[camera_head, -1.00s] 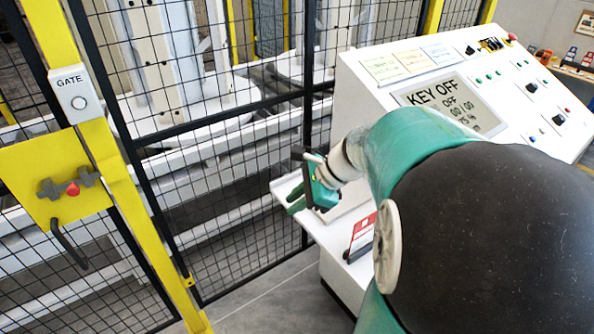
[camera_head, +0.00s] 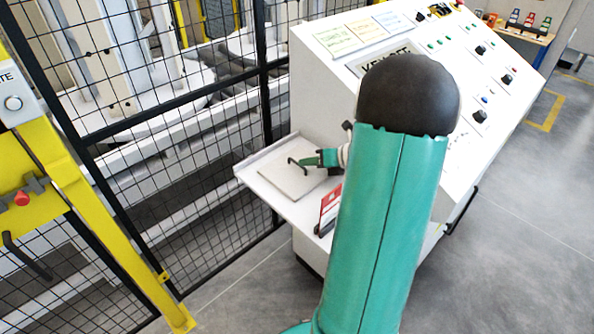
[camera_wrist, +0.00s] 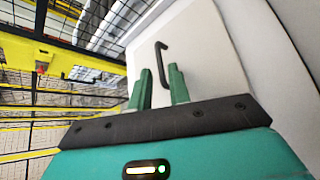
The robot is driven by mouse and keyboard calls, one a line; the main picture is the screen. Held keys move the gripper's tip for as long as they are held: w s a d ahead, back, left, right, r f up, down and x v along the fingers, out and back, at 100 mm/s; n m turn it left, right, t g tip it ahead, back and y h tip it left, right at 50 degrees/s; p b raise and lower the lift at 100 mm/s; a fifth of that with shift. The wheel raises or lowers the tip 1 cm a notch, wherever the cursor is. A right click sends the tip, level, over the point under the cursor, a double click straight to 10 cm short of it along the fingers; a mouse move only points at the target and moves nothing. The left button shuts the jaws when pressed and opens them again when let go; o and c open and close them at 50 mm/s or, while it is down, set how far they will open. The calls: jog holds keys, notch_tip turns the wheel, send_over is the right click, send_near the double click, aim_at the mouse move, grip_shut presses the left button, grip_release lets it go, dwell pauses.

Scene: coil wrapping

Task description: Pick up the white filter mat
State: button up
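The white filter mat (camera_head: 283,181) looks like a pale square panel lying on the console's side shelf. A thin black bent handle (camera_wrist: 161,62) stands out from the panel's face in the wrist view. My gripper (camera_head: 316,160) is at the mat's right side, over the shelf. In the wrist view my gripper (camera_wrist: 161,76) has its two green fingers apart, with the handle showing in the gap between and beyond their tips. I cannot tell whether a finger touches the handle. Part of the mat is hidden behind my gripper.
The shelf (camera_head: 247,172) has a low raised edge and juts from a white control console (camera_head: 318,95). A red and white card (camera_head: 330,203) stands at its front. A black mesh fence (camera_head: 185,160) and yellow gate post (camera_head: 105,235) are at left.

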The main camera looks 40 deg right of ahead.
aim_at(297, 167)
jog(key=shift+x, duration=1.35)
jog(key=shift+c, duration=0.5)
grip_shut()
